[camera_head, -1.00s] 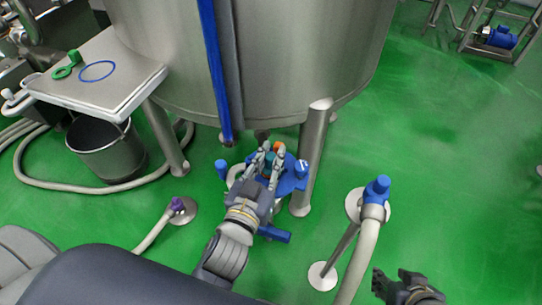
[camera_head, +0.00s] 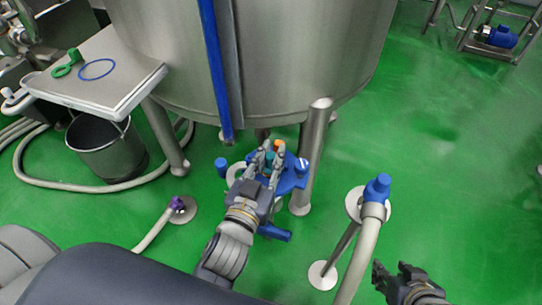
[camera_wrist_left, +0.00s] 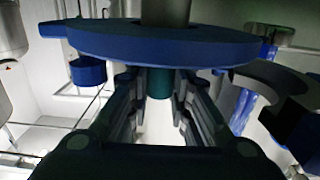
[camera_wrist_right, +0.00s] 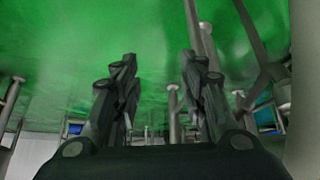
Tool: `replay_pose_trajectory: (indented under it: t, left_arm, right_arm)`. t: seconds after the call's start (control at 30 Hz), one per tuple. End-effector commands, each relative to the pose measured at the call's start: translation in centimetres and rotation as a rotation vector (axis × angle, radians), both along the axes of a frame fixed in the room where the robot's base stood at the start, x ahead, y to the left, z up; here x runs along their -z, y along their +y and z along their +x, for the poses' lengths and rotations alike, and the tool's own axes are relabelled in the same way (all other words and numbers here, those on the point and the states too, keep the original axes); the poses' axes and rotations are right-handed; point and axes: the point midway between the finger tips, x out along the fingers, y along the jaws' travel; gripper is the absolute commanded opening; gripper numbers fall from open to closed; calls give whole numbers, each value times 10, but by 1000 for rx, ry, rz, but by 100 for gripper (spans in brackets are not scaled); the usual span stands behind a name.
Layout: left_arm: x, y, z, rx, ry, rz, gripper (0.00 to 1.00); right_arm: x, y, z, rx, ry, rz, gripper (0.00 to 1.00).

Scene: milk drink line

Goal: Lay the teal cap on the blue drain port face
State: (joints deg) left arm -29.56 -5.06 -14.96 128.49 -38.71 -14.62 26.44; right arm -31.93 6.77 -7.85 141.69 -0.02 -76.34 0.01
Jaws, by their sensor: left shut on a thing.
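My left gripper (camera_head: 268,156) is low under the tank, at the blue drain fitting (camera_head: 291,184). Its fingers are shut on the teal cap, a small teal cylinder (camera_wrist_left: 159,83) between the fingertips in the left wrist view. A broad blue disc (camera_wrist_left: 150,46) on a grey pipe lies right above the cap in that view. I cannot tell whether they touch, or whether this disc is the drain port face. In the head view the fingers mostly hide the cap. My right gripper (camera_wrist_right: 160,75) is open and empty, at the lower right in the head view (camera_head: 392,282).
The steel tank (camera_head: 270,65) and its leg (camera_head: 312,150) crowd the left gripper. A hose with a blue end (camera_head: 377,188) stands on the right. A side table (camera_head: 125,85) holds a blue ring (camera_head: 97,70), with a bucket (camera_head: 105,150) below.

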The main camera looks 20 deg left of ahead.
Motion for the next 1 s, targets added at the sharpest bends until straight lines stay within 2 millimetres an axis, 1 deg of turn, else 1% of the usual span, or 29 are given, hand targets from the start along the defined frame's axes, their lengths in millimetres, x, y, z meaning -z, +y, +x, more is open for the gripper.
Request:
replay_pose_trajectory:
  t: [0.03,1.0]
  left_arm:
    - [4,0,0,-1,9,0,0]
    - [16,0,-2,-1,22,1,0]
  right_arm:
    - [0,0,1,0,-3,1,39]
    - [-6,7,17,-9,-84,19,39]
